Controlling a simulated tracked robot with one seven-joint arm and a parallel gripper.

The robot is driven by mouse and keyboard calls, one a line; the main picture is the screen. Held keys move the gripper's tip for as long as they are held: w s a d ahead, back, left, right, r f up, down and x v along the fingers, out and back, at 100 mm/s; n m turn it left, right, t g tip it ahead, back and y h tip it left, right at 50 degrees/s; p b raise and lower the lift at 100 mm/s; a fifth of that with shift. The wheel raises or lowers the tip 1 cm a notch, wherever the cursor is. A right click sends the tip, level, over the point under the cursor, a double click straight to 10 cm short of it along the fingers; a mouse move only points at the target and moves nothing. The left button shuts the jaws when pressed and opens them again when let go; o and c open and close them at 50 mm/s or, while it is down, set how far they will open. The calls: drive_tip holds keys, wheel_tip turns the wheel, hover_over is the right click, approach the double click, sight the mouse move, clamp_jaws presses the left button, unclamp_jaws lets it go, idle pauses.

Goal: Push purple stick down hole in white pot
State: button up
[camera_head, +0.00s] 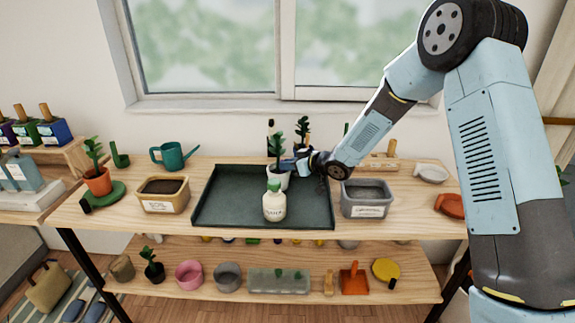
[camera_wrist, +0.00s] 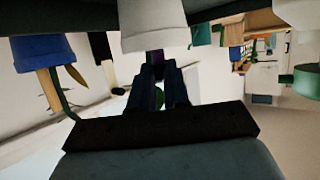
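The white pot (camera_head: 279,181) stands in the dark tray, with a green plant showing above it in the head view. In the wrist view the pot (camera_wrist: 155,27) is at the top, just beyond my fingertips. My gripper (camera_head: 292,162) is at the pot's upper right side in the head view. In the wrist view my gripper (camera_wrist: 158,68) looks closed on a small purple piece, the purple stick (camera_wrist: 155,57), which shows between the fingertips and the pot. The stick's far end and the hole are hidden, and I cannot tell whether the stick is inside it.
A white bottle with a green cap (camera_head: 274,206) stands in front of the pot in the tray (camera_head: 225,213). A tan planter (camera_head: 163,204) is left of the tray and a grey planter (camera_head: 367,211) right. A teal watering can (camera_head: 174,157) stands behind. The tray's left part is clear.

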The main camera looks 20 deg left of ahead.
drive_tip(key=o, duration=0.4)
drive_tip(key=shift+o, duration=0.2)
drive_tip(key=shift+r, duration=0.1)
drive_tip(key=v, duration=1.2)
drive_tip(key=shift+r, duration=0.1)
